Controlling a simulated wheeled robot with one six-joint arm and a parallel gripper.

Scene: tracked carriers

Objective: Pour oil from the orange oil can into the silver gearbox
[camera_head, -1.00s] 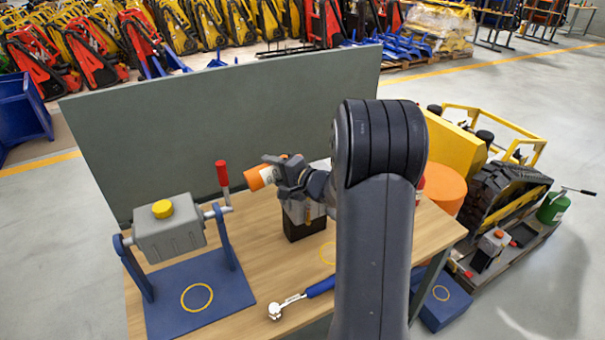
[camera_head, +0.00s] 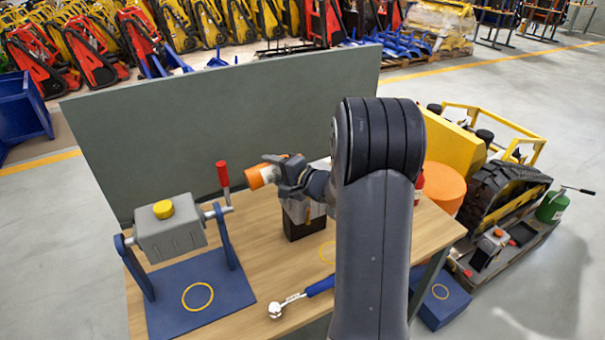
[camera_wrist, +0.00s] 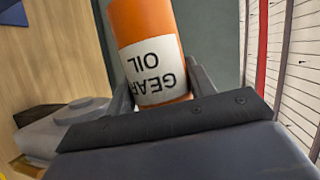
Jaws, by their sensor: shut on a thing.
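My gripper (camera_head: 284,172) is shut on the orange oil can (camera_head: 261,178), which has a white label. The can is tipped over to about level, its orange end pointing left. In the wrist view, the can (camera_wrist: 147,30) sits between the fingers with its "GEAR OIL" label upside down. A silver gearbox (camera_head: 299,209) with a black lower part stands on the table just below my gripper, partly hidden by it. The can's orange end is left of this box. A grey body, apparently the gearbox (camera_wrist: 60,127), shows at lower left in the wrist view. No oil stream is visible.
A grey box (camera_head: 170,236) with a yellow cap and red-handled crank hangs on a blue stand (camera_head: 205,315) at left. A blue-handled wrench (camera_head: 300,297) lies at the table's front. A grey panel (camera_head: 230,120) closes the back. A tracked carrier (camera_head: 505,190) stands right.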

